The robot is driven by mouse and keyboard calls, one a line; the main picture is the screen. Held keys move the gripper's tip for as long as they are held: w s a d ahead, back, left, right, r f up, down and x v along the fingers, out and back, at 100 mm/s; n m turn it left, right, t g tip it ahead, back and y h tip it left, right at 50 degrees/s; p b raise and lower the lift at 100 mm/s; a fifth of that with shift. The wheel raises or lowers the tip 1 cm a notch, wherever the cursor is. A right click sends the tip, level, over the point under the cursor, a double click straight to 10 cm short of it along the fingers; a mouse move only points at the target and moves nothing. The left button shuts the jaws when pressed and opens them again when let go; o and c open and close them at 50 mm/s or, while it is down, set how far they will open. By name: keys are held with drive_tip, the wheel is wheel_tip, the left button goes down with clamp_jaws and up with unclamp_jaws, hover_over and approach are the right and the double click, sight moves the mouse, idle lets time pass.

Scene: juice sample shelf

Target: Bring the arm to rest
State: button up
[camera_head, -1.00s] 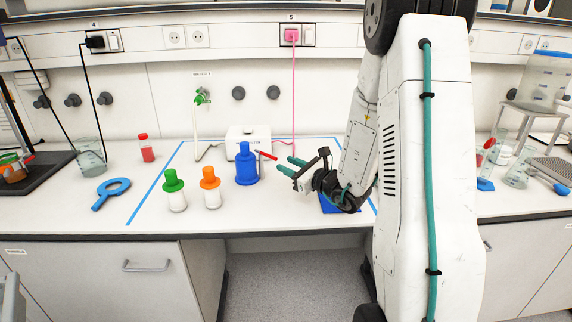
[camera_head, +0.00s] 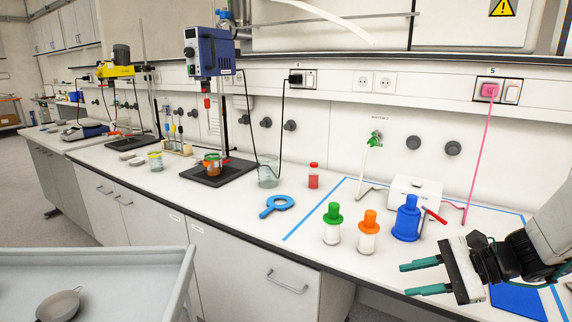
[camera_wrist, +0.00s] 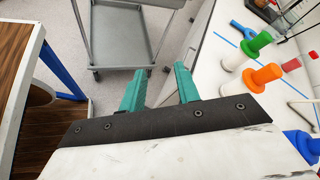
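My gripper (camera_head: 425,277) is at the lower right of the head view, in front of the bench edge, with its two teal fingers apart and nothing between them. In the wrist view its fingers (camera_wrist: 160,86) are also apart and empty, with the floor and a grey cart behind them. The arm is bent, and its upper part runs out of the head view at the right.
On the bench near my gripper stand a blue bottle (camera_head: 407,219), an orange-capped bottle (camera_head: 368,234) and a green-capped bottle (camera_head: 332,224). A blue mat (camera_head: 517,301) lies under the arm. A grey cart (camera_head: 95,257) stands at lower left.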

drive_tip(key=s+r+n+h, duration=0.2)
drive_tip(key=s+n+h, duration=0.2)
drive_tip(key=s+n, duration=0.1)
drive_tip(key=s+r+n+g+h, duration=0.1)
drive_tip(key=s+r+n+h, duration=0.2)
drive_tip(key=s+n+h, duration=0.1)
drive_tip(key=s+d+r+n+g+h, duration=0.1)
drive_tip(key=s+r+n+h, duration=0.2)
drive_tip(key=s, duration=0.5)
drive_tip(key=shift+s+r+n+h, duration=0.3)
drive_tip(key=shift+n+h, duration=0.2)
drive_tip(key=shift+n, duration=0.9)
